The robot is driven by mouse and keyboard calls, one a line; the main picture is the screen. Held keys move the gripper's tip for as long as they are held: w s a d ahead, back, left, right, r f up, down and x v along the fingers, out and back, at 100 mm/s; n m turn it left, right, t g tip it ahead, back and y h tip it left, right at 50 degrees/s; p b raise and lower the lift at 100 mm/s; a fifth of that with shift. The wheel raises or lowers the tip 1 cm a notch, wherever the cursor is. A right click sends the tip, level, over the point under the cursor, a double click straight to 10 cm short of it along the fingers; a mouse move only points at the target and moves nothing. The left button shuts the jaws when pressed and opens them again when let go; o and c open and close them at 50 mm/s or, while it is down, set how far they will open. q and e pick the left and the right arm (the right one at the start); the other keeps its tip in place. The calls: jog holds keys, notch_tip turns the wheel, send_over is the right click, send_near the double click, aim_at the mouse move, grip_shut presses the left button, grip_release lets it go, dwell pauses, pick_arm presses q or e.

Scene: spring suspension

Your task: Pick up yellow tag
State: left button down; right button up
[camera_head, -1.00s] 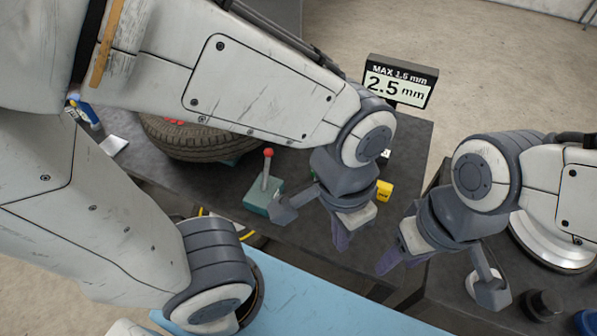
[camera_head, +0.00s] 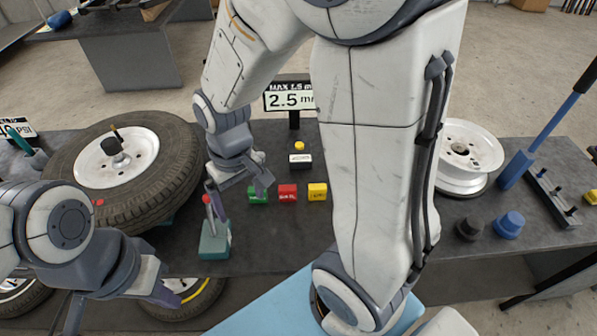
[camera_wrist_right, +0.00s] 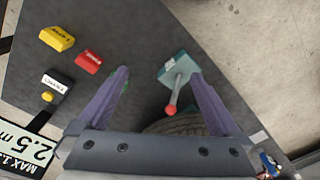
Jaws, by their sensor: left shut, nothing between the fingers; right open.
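The yellow tag (camera_head: 317,191) is a small block on the dark table, right of the red tag (camera_head: 287,193) and the green tag (camera_head: 258,195). In the right wrist view the yellow tag (camera_wrist_right: 57,38) lies at the upper left, beyond the red tag (camera_wrist_right: 88,61); the green one is mostly hidden behind a finger. My right gripper (camera_head: 243,190) is open and empty, above the table and left of the yellow tag. Its fingers (camera_wrist_right: 160,73) spread on either side of the red-knobbed lever's view. My left gripper (camera_head: 165,292) is shut and empty at the lower left.
The lever on its teal base (camera_head: 214,246) stands close to my right gripper. A tyre (camera_head: 65,165) lies left, a display (camera_head: 289,100) and yellow-button box (camera_head: 300,160) stand behind the tags. A silver rim (camera_head: 470,150) and a blue knob (camera_head: 509,226) are right.

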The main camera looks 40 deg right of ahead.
jog(key=w+d+f+m+p, duration=0.1)
jog(key=w+d+m, duration=0.1)
jog(key=d, duration=0.4)
jog(key=w+d+f+m+p, duration=0.1)
jog(key=w+d+f+m, duration=0.1)
jog(key=d, duration=0.3)
jog(key=m+p, duration=0.2)
jog(key=m, duration=0.1)
send_near(318, 186)
jog(key=a, duration=0.1)
jog(key=w+a, duration=0.1)
jog(key=shift+a+f, duration=0.25)
jog(key=shift+f, duration=0.15)
jog(key=shift+s+d+f+m, duration=0.25)
jog(key=shift+d+f+m, duration=0.15)
jog(key=shift+d+f, duration=0.5)
notch_tip(318, 186, down, 4)
jog(key=shift+a+r+p, duration=0.1)
jog(key=shift+r+p, duration=0.1)
jog(key=shift+p, duration=0.2)
jog(key=shift+f, duration=0.5)
jog(key=f+p, duration=0.2)
jog(key=f, duration=0.1)
jog(key=shift+d+f, duration=0.25)
jog(key=shift+f, duration=0.8)
pick_arm(q)
notch_tip(318, 186, up, 8)
jog(key=shift+r, duration=0.15)
